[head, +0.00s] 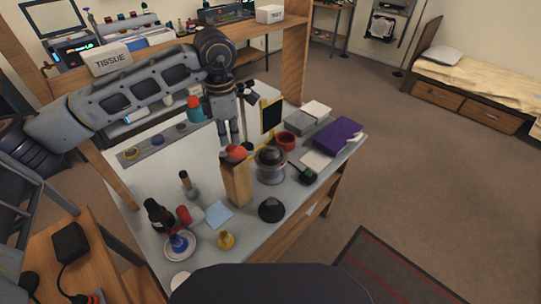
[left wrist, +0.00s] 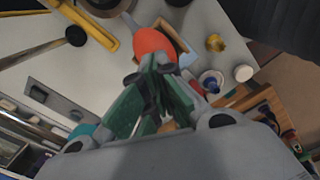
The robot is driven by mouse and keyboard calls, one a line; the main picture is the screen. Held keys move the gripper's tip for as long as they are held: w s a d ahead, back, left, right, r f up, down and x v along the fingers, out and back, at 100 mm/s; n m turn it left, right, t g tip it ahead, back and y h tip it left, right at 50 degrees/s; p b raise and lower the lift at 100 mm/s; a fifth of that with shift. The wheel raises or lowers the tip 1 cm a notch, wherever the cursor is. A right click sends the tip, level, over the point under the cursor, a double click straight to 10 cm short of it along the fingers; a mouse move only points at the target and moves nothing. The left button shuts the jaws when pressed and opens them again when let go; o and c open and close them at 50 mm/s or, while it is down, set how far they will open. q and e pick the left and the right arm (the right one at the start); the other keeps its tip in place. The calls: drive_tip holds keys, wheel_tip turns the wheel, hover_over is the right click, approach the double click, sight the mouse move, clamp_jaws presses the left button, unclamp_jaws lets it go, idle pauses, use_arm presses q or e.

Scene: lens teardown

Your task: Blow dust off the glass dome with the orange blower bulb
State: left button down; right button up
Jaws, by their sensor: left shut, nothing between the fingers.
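The orange blower bulb (head: 236,153) rests at the top of an upright wooden box (head: 237,185) on the workbench. A rounded, glassy dome (head: 271,157) on a wide base stands just right of the box; any dust on it is too small to tell. My left gripper (head: 229,140) points down just above and behind the bulb, shut and empty. In the left wrist view, the shut fingertips (left wrist: 160,66) overlap the near edge of the bulb (left wrist: 153,42); I cannot tell whether they touch it. My right gripper is not in view.
A red cup (head: 285,141) and a yellow-framed dark panel (head: 271,116) stand behind the dome. A dark small dome (head: 271,209) and a yellow item (head: 225,240) lie nearer. A dark bottle (head: 158,213) stands left.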

use_arm(q)
drive_tip(key=shift+f+b, duration=0.55)
drive_tip(key=shift+f, duration=0.15)
drive_tip(key=shift+f+b, duration=0.6)
drive_tip(key=shift+f, duration=0.15)
drive_tip(key=shift+r, duration=0.2)
drive_tip(key=shift+d+r+p, duration=0.1)
drive_tip(key=shift+r+p, duration=0.5)
drive_tip(key=shift+r, duration=0.9)
drive_tip(key=shift+r, duration=0.1)
drive_tip(key=shift+r+p, duration=1.15)
drive_tip(key=shift+r, duration=1.25)
